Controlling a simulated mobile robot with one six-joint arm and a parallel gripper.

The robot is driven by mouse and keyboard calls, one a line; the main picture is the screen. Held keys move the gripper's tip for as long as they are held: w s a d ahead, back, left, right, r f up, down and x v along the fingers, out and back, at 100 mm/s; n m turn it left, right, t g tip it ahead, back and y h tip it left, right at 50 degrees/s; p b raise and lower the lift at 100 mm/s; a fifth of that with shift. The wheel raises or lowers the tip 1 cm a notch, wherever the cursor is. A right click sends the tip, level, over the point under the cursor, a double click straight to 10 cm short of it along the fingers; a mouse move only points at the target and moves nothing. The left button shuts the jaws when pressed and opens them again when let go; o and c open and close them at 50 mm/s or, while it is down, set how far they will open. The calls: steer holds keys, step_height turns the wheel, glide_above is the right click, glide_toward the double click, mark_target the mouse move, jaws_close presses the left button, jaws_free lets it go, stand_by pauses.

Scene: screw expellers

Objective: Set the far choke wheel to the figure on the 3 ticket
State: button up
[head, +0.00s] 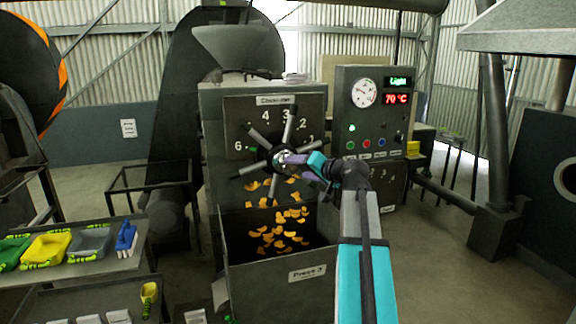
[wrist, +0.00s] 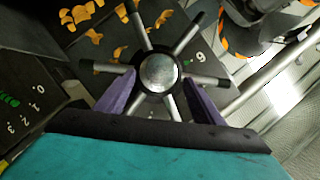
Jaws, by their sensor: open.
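The choke wheel (head: 256,167) is a dark hub with several grey, dark-tipped spokes, on a black dial plate (head: 242,113) of the press labelled Press 3. Figures 1, 2, 3, 4 and 6 show around it. My gripper (head: 287,158) is at the hub in the head view and covers part of it. In the wrist view, the purple fingers of my gripper (wrist: 160,88) are apart, on either side of the round silver hub (wrist: 160,72), among the spokes. Contact with the spokes is not clear. I cannot tell which figure the wheel indicates. No readable 3 ticket shows.
An open bin (head: 276,284) with orange flakes above it is below the wheel. A control panel (head: 346,107) reading "Light" and 70 °C stands to the right. A bench (head: 105,268) with trays is at left; white cards (head: 90,319) below are unreadable.

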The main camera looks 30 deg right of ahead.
mark_target(293, 166)
steer(key=p+x, duration=0.2)
steer(key=x, duration=0.5)
steer(key=shift+d+r, duration=0.1)
steer(key=shift+w+f, duration=0.25)
steer(key=shift+w, duration=0.15)
steer(key=shift+c, duration=0.2)
steer(key=c, duration=1.5)
